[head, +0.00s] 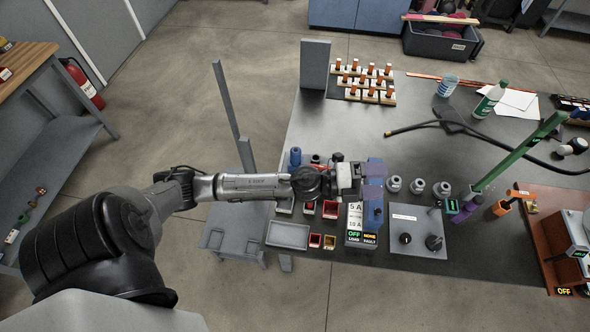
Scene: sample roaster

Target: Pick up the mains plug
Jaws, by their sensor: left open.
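My left gripper (372,180) is open above the near part of the dark bench, reaching in from the left and pointing right. Its fingers are small and blurred against blue parts below. I cannot pick out the mains plug for certain. My right gripper is not in view.
A grey tray (288,235) and small red bins are nearer left. A black cable (478,130) crosses the back.

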